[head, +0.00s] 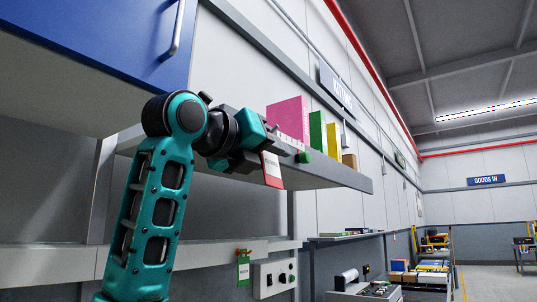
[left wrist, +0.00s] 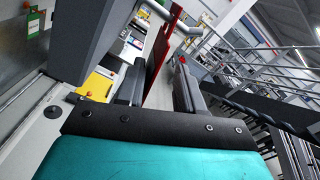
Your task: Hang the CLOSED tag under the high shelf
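The red and white tag (head: 272,170) is upright in front of the high shelf's (head: 340,178) front edge. Its lettering is too small to read. My left gripper (head: 282,147) is at its top, by the shelf edge. In the left wrist view the red tag (left wrist: 160,50) shows nearly edge-on between the fingers (left wrist: 158,90), nearer the left one. A gap shows beside the other finger, so the gripper looks open around the tag. A green knob (head: 304,156) lies just right of the fingertips. I cannot see what bears the tag. My right gripper is out of view.
Pink (head: 288,116), green (head: 317,130) and yellow (head: 334,142) boxes stand on the high shelf. A blue cabinet (head: 100,35) is above left. A green tag (head: 243,270) hangs from the lower rail, near a switch box (head: 275,278). Free room lies under the shelf.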

